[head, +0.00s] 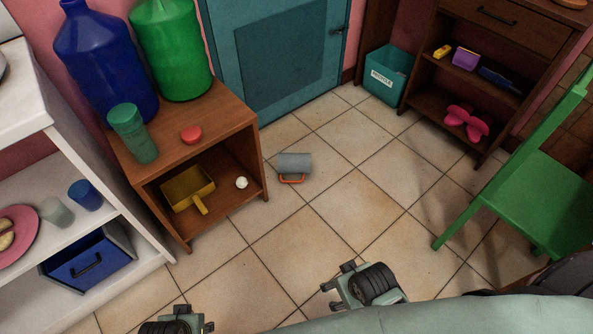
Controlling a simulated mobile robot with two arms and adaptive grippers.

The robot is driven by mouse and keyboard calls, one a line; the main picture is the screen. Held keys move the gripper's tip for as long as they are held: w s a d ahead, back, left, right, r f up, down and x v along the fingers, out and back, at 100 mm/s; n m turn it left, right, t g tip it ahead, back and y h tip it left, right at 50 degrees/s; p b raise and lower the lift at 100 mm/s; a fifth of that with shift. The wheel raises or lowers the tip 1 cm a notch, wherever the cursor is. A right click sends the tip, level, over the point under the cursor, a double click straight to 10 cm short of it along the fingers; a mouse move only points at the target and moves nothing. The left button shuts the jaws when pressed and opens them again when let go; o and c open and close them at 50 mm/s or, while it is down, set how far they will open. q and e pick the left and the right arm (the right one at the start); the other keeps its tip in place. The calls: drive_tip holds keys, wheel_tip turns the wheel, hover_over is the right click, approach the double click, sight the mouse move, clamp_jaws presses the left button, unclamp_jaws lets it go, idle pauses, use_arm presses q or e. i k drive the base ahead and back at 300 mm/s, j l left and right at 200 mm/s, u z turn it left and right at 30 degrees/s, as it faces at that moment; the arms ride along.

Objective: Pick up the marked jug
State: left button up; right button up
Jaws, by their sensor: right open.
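A grey jug (294,163) with an orange handle lies on its side on the tiled floor, in the middle of the head view. No separate mark can be made out on it. My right gripper (332,287) is at the bottom centre, open and empty, well short of the jug and apart from it. My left gripper (207,322) is at the bottom edge, left of centre, partly cut off; its jaws cannot be read.
A wooden cabinet (213,113) stands left of the jug, holding a yellow dustpan (187,189) and a white ball (241,183). A green chair (545,190) stands at right. A teal bin (386,76) is at the back. Floor between my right gripper and the jug is clear.

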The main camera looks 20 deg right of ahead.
sight(287, 162)
drive_tip(key=i+l+u, duration=0.3)
drive_tip(key=l, duration=0.35)
drive_tip(key=i+l+u, duration=0.1)
drive_tip(key=i+l, duration=0.15)
drive_tip(key=l, duration=0.1)
